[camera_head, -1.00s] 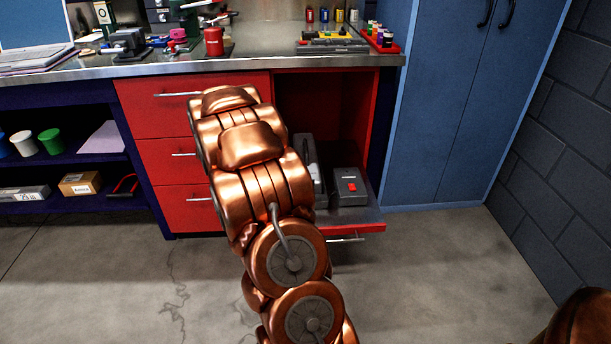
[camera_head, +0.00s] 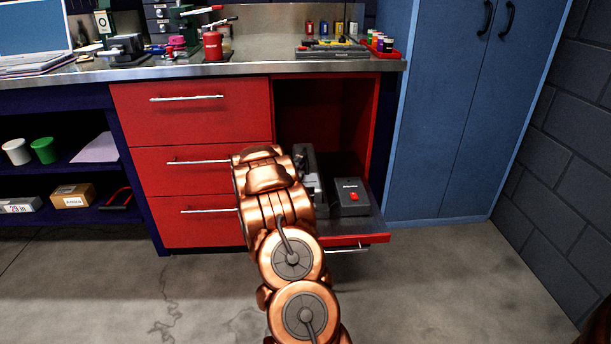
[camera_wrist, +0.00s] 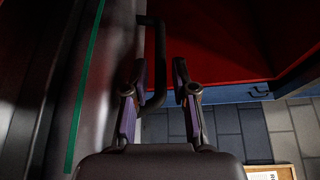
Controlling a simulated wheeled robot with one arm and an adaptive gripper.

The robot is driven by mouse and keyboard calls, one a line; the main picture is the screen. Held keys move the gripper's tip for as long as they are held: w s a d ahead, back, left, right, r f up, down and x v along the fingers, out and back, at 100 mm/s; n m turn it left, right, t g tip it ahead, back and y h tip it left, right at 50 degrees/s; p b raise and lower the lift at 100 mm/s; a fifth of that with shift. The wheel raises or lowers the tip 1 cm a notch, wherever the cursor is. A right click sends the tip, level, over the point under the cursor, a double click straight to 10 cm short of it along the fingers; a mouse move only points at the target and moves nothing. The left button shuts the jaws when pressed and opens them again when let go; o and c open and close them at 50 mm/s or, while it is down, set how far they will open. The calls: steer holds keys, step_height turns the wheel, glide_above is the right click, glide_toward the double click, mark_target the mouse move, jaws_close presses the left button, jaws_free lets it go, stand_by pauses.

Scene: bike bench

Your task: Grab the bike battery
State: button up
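In the wrist view a large dark body with a green stripe (camera_wrist: 85,90) fills the left side. A black loop handle (camera_wrist: 160,50) stands out from its right side. It appears to be the bike battery. My gripper (camera_wrist: 160,82) is open, with the lower part of the handle between its two fingers in the picture. I cannot tell whether they touch it. In the head view a grey unit (camera_head: 309,172), probably the same battery, stands in the open lower drawer (camera_head: 345,238), partly behind my arm. My gripper is hidden there behind my arm.
A dark box with a red switch (camera_head: 350,197) sits right of the grey unit in the drawer. Red drawer fronts (camera_head: 190,112) are at left, a blue cabinet (camera_head: 440,120) at right. The workbench top (camera_head: 260,68) overhangs above. The floor in front is clear.

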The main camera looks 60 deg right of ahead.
steer(key=shift+b+x, duration=0.65)
steer(key=shift+x, duration=1.9)
steer(key=shift+w, duration=0.1)
steer(key=shift+c, duration=0.2)
jaws_close()
steer(key=shift+r, duration=0.2)
